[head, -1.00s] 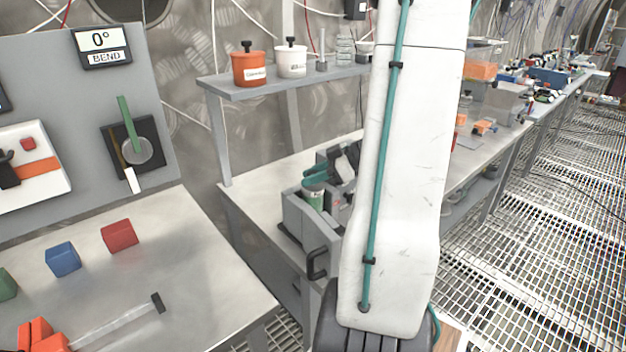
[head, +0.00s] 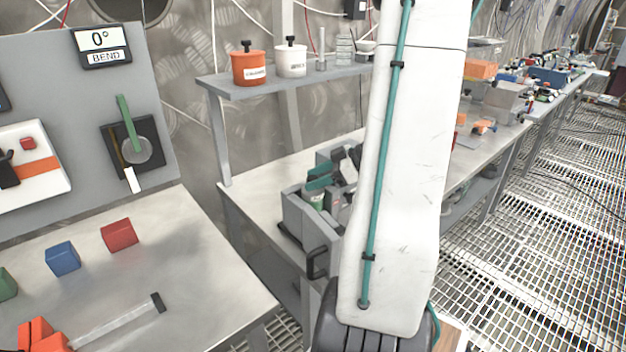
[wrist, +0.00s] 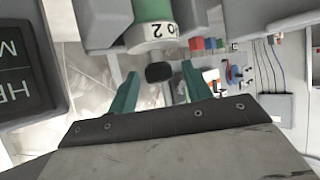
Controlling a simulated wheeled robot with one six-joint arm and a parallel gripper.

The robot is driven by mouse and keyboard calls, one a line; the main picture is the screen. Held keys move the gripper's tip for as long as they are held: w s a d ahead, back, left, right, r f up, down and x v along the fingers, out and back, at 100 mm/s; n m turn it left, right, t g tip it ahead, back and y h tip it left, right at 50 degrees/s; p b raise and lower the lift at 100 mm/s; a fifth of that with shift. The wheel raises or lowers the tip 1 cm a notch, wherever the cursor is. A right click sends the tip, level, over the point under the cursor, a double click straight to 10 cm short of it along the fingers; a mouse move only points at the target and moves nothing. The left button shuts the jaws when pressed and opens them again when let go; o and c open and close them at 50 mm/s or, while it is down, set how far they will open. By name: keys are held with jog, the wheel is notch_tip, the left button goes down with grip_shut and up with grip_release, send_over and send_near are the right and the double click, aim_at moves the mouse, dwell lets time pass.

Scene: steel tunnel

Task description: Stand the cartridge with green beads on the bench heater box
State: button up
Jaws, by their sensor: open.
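A cylinder with a green body (wrist: 152,10), a white band marked "No 2" and a black knob at its end shows at the top of the wrist view.
The grey box (head: 300,222) has a black handle and sits on the middle bench. A shelf (head: 280,86) above holds an orange pot (head: 248,69) and a white pot (head: 291,61). The near bench (head: 190,260) carries coloured blocks. My arm hides part of the middle bench.

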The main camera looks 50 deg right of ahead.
jog(key=v, duration=1)
jog(key=w+r+t+h, duration=0.1)
jog(key=w+r+h, duration=0.5)
jog(key=w, duration=0.6)
jog(key=w+a+r+m+h, duration=0.4)
jog(key=w+r+h, duration=0.1)
jog(key=r+h, duration=0.2)
jog(key=s+a+f+g+y, duration=0.2)
jog(key=s+a+g, duration=0.1)
jog(key=s+a, duration=0.4)
jog(key=s+a+f+m+g+y, duration=0.1)
jog(key=s+a, duration=0.6)
jog(key=a, duration=0.7)
jog(key=s+a+f+m+g+y, duration=0.1)
jog(key=s+a+f+g+y, duration=0.2)
jog(key=s+a+g, duration=0.3)
jog(key=s+a, duration=0.1)
jog(key=a, duration=0.3)
jog(key=shift+s+a+f+y, duration=0.15)
jog(key=shift+a+f+y, duration=0.1)
jog(key=shift+y, duration=0.15)
